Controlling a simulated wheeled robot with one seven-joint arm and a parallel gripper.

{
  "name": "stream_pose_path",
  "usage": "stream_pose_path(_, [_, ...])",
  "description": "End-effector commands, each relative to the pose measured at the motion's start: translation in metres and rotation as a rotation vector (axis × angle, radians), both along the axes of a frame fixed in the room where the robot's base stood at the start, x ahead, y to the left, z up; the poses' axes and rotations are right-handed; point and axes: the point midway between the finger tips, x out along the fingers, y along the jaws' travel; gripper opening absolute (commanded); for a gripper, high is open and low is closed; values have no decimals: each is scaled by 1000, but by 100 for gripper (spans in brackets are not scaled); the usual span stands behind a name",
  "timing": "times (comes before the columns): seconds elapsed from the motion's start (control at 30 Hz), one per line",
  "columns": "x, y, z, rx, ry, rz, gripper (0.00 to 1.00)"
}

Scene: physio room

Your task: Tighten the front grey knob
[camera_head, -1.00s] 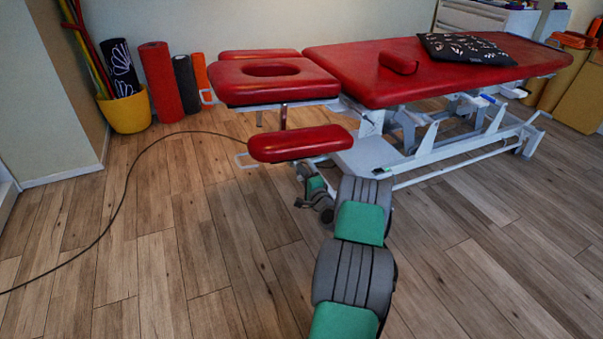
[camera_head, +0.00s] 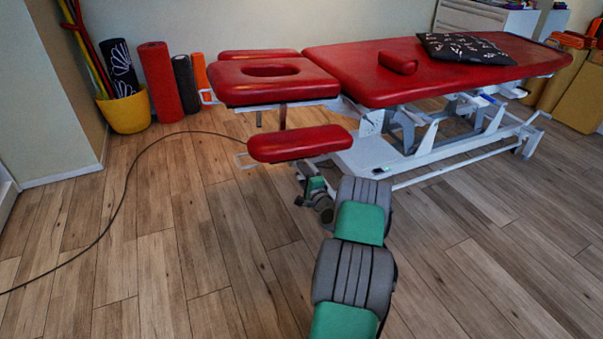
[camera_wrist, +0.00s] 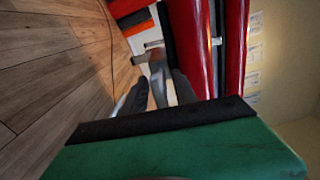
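The red treatment table (camera_head: 440,72) stands at the back, with a headrest (camera_head: 272,82) and a lower red armrest pad (camera_head: 300,143) at its near end. In the wrist view my gripper (camera_wrist: 160,82) has two dark fingers spread apart. A pale grey metal part (camera_wrist: 158,70) of the table frame shows between and beyond them. I cannot make out the front grey knob clearly, nor whether a finger touches it.
Red upholstery (camera_wrist: 235,50) runs close along the right in the wrist view. The white table frame (camera_head: 440,160) is right of my arm. A black cable (camera_head: 125,190) crosses the floor. A yellow pot (camera_head: 128,112) and rolled mats (camera_head: 160,82) stand back left. The left floor is otherwise clear.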

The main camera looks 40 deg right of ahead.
Motion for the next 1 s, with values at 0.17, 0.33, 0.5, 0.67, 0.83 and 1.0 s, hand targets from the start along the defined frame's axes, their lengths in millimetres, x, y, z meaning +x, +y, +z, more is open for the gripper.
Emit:
stream_pose_path(0.17, [0,0,0,-1,-1,1,37])
stream_pose_path(0.33, [-7,2,2,0,0,0,37])
stream_pose_path(0.5, [-39,10,3,2,1,-3,37])
stream_pose_path(0.67, [-66,18,2,2,1,-2,37])
stream_pose_path(0.83, [-76,22,1,-1,0,-1,37])
stream_pose_path(1.0, [-75,22,0,-1,-1,0,37])
